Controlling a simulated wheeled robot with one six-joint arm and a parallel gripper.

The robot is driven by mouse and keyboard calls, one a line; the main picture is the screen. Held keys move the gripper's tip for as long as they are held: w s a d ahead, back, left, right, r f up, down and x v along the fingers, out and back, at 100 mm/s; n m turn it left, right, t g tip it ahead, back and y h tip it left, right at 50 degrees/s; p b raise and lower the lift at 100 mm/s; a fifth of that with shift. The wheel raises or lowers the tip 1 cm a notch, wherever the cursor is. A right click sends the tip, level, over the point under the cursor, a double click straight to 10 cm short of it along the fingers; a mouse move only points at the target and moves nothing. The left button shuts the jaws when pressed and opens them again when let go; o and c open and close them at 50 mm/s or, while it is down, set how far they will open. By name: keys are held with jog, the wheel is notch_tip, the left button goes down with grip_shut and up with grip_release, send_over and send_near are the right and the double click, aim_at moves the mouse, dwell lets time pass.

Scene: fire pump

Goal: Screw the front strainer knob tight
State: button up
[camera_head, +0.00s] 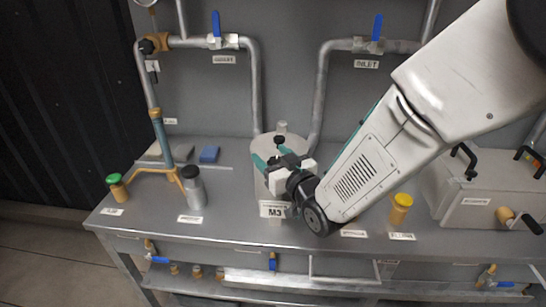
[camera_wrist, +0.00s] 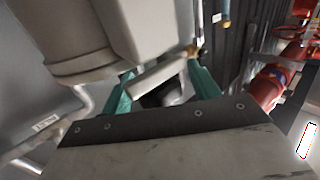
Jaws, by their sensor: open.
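The strainer (camera_head: 262,190) is a grey cylinder with a round lid, standing on the bench behind an M3 label. A small black knob (camera_head: 279,140) shows at its upper front, just beyond my gripper. My gripper (camera_head: 270,157) is open, its teal fingers pointing at the strainer's upper front and parted beside the knob. My wrist hides much of the strainer's right side. In the wrist view my gripper's fingers (camera_wrist: 158,76) stand apart, with a grey bar and a dark shape between them. I cannot tell whether either finger touches the knob.
A grey bottle with black cap (camera_head: 193,188) and a green-capped jar (camera_head: 117,187) stand left. A yellow-capped jar (camera_head: 400,209) and a grey box with black handles (camera_head: 480,195) stand right. Pipes with blue valve handles rise behind. The bench front (camera_head: 240,232) is mostly clear.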

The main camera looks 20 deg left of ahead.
jog(key=c, duration=1)
